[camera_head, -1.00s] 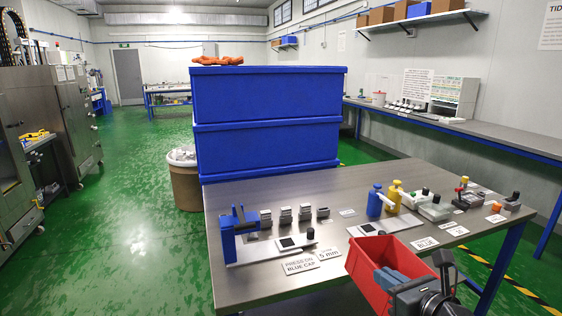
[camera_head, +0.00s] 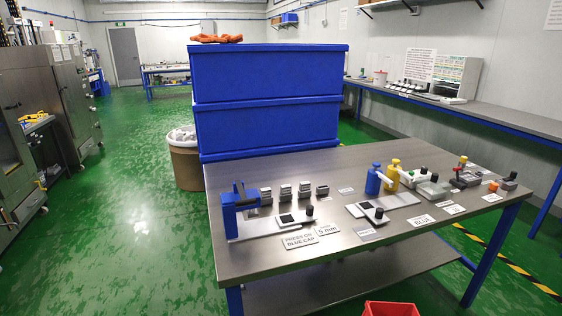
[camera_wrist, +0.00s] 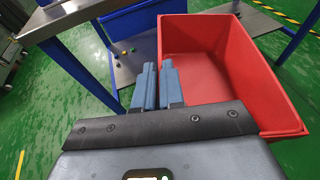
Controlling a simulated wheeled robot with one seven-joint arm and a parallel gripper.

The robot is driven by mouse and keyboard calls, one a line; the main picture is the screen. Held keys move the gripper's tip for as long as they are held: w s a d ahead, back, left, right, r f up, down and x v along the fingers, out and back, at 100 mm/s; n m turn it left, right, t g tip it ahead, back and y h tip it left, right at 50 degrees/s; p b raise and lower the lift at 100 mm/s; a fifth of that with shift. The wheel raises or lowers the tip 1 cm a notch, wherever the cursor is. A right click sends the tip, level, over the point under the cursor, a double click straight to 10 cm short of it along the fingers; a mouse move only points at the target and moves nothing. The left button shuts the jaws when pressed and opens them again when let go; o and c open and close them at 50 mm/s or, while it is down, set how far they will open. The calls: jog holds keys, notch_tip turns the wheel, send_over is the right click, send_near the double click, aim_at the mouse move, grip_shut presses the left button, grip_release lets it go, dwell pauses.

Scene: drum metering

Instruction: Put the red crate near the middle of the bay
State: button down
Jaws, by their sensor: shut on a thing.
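The red crate (camera_wrist: 225,45) fills the right of the wrist view, open at the top and empty. In the head view only part of its rim (camera_head: 390,309) shows at the bottom edge. My gripper (camera_wrist: 159,66) is shut on the crate's near-left wall, one finger outside and one inside. The crate is held beside the steel table, lower than the tabletop. My gripper is out of the head view. No area marked as the bay can be told for sure; black-and-yellow floor tape (camera_head: 515,268) runs right of the table.
The steel table (camera_head: 300,190) carries small devices and labels, with a lower shelf (camera_head: 345,283) beneath. Stacked blue crates (camera_head: 265,85) stand behind it. In the wrist view a blue bin (camera_wrist: 135,25) and a table leg (camera_wrist: 85,72) are close to the crate.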

jog(key=shift+s+f+h, duration=0.4)
jog(key=shift+s+f, duration=0.7)
jog(key=shift+s, duration=0.1)
jog(key=shift+d, duration=0.1)
jog(key=shift+a, duration=0.25)
